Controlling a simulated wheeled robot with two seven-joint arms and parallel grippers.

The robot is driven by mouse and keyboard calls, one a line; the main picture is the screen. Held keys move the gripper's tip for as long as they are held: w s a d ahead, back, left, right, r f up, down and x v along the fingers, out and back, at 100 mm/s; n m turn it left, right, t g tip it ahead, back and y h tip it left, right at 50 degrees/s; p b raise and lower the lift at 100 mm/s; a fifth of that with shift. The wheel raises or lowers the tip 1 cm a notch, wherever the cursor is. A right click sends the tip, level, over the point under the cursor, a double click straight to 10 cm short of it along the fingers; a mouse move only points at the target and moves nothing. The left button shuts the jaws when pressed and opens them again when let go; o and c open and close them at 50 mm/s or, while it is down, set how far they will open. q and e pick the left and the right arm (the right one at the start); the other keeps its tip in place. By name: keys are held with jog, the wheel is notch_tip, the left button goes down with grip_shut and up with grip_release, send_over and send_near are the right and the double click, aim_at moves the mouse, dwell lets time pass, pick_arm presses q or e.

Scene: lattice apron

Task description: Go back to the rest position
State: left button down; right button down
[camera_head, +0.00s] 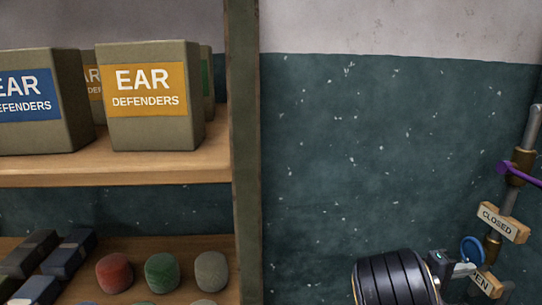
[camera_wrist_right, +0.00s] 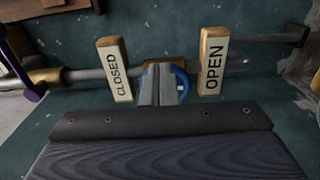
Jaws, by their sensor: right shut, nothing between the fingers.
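My right gripper (camera_head: 466,268) is at the lower right of the head view, close to a pipe with a blue handle (camera_head: 472,246). In the right wrist view its grey fingers (camera_wrist_right: 158,74) are shut with nothing between them. The blue handle shows as a curved loop (camera_wrist_right: 182,82) just right of the fingertips; I cannot tell whether they touch it. My left gripper is not in view.
A CLOSED sign (camera_head: 497,222) and an OPEN sign (camera_wrist_right: 213,62) hang on the pipe (camera_wrist_right: 90,72). A purple lever (camera_head: 519,171) is higher up. Shelves at left hold ear defender boxes (camera_head: 150,133) and several coloured round items (camera_head: 162,272). The wall between is bare.

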jog(key=shift+s+a, duration=0.1)
jog(key=shift+a, duration=0.5)
